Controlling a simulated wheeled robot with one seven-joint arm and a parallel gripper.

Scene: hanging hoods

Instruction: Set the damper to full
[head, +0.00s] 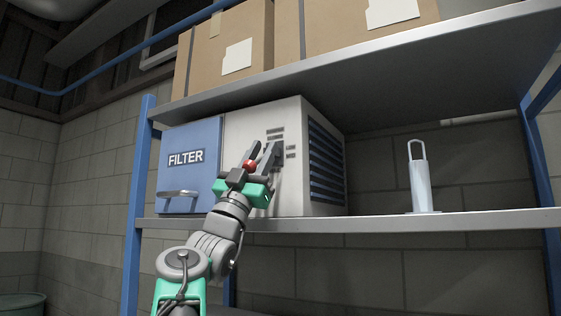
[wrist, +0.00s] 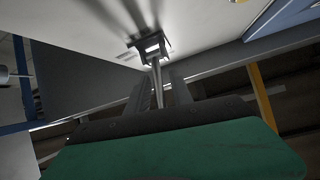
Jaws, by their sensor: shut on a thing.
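The filter unit's white front (head: 236,125) stands on the shelf beside a blue door marked FILTER (head: 186,137). The damper is a lever with a red knob (head: 249,165) at a dark slotted plate (head: 279,153) on the white front. Small labels sit above and right of the plate, too small to read. My gripper (head: 259,153) is shut on the damper lever, partly hiding it. In the wrist view the thin metal lever rod (wrist: 158,84) runs from a square bracket (wrist: 151,47) down between my fingers; its lower end is hidden.
Cardboard boxes (head: 232,52) stand on the upper shelf. A pale cylinder with a loop handle (head: 419,182) stands on the lower shelf to the right. Louvres (head: 327,160) line the unit's right side. The shelf between unit and cylinder is clear.

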